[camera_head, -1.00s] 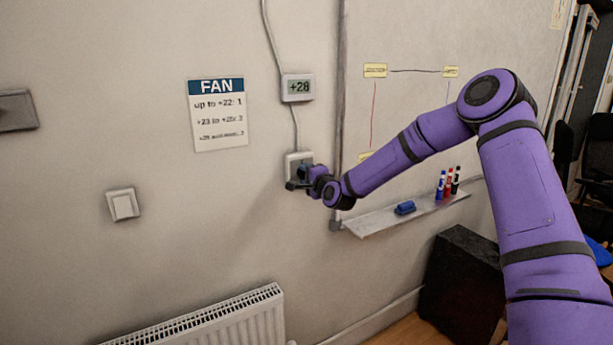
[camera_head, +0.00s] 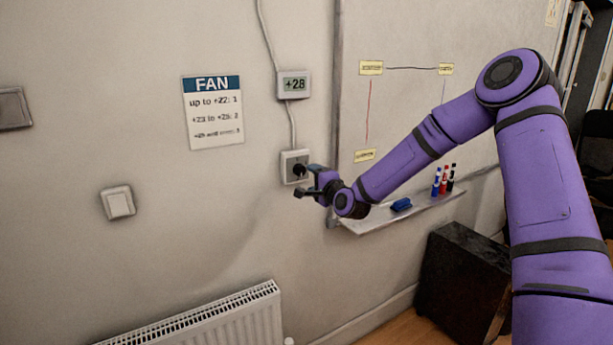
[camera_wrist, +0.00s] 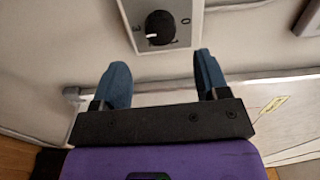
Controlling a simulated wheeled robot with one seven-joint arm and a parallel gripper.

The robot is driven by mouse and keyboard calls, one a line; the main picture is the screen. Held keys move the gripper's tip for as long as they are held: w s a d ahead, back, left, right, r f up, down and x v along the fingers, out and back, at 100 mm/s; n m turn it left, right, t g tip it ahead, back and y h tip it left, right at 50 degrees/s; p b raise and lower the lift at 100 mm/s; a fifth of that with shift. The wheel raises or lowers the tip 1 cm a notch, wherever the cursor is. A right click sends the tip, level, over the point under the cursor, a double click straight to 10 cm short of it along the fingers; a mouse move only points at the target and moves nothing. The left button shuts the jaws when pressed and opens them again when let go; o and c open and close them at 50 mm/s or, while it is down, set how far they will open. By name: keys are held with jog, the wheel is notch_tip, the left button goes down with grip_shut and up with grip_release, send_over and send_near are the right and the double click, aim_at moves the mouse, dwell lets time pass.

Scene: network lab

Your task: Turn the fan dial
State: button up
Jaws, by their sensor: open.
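The fan dial is a round black knob (camera_head: 299,169) on a pale wall box (camera_head: 289,158), below the display (camera_head: 294,85) that reads +28. In the wrist view the knob (camera_wrist: 160,27) shows a white pointer line toward the left, with numerals around it on the plate (camera_wrist: 136,36). My gripper (camera_head: 304,181) is open and empty, just in front of and slightly below the box. In the wrist view its two blue fingertips (camera_wrist: 159,68) are apart, below the knob and not touching it.
A FAN sign (camera_head: 213,113) lists temperature ranges with settings; its last line is hard to read. A light switch (camera_head: 117,202) is at left. A radiator (camera_head: 205,322) stands below. A whiteboard tray (camera_head: 370,219) with markers and an eraser is right of the box.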

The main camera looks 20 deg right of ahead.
jog(key=shift+v, duration=1.95)
jog(key=s+d+r+n+g+h, duration=0.1)
jog(key=s+r+n+g, duration=0.3)
jog(key=s, duration=1.1)
jog(key=s+d+r+n+g+h, duration=0.1)
jog(key=s+r+n+g, duration=0.3)
jog(key=s, duration=1.1)
jog(key=s+d+r+n+g+h, duration=0.1)
jog(key=s+r+n+g, duration=0.3)
jog(key=s, duration=1.2)
notch_tip(320, 180, up, 4)
jog(key=n+h, duration=0.1)
jog(key=n, duration=0.1)
jog(key=shift+d+n+h, duration=0.3)
jog(key=shift+d, duration=0.05)
